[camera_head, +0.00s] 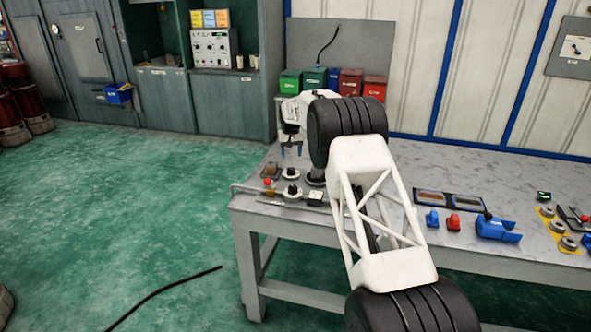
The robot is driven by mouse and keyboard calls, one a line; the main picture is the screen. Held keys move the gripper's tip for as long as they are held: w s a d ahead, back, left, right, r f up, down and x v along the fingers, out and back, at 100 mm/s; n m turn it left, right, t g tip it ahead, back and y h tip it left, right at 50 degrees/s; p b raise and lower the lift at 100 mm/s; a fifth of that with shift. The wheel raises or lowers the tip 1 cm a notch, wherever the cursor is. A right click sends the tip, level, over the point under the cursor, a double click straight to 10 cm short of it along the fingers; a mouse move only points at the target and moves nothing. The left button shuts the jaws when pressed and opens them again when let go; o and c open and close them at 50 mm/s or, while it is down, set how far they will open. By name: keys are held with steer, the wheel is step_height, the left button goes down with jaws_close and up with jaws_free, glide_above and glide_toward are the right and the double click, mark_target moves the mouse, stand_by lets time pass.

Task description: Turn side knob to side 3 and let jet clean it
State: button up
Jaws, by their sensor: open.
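My gripper (291,152) hangs fingers-down over the left end of the workbench. Its two dark fingers are apart, with nothing visible between them. Below it stand a black knob on a pale round base (292,173) and a similar second knob (292,191) nearer the front edge. A dark round part (315,178) stands to their right, partly behind my arm. Which of these is the side knob, and which side it is set to, I cannot tell. The gripper appears above the farther knob, apart from it. A cleaning jet cannot be made out for certain.
A thin rod lies along the front edge. Coloured bins (350,84) stand behind. Blue and red parts (453,222) lie right.

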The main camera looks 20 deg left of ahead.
mark_target(291, 169)
steer(key=n, duration=0.9)
steer(key=shift+f, duration=3.9)
steer(key=shift+c, duration=0.3)
steer(key=c, duration=0.9)
steer(key=shift+o, duration=0.2)
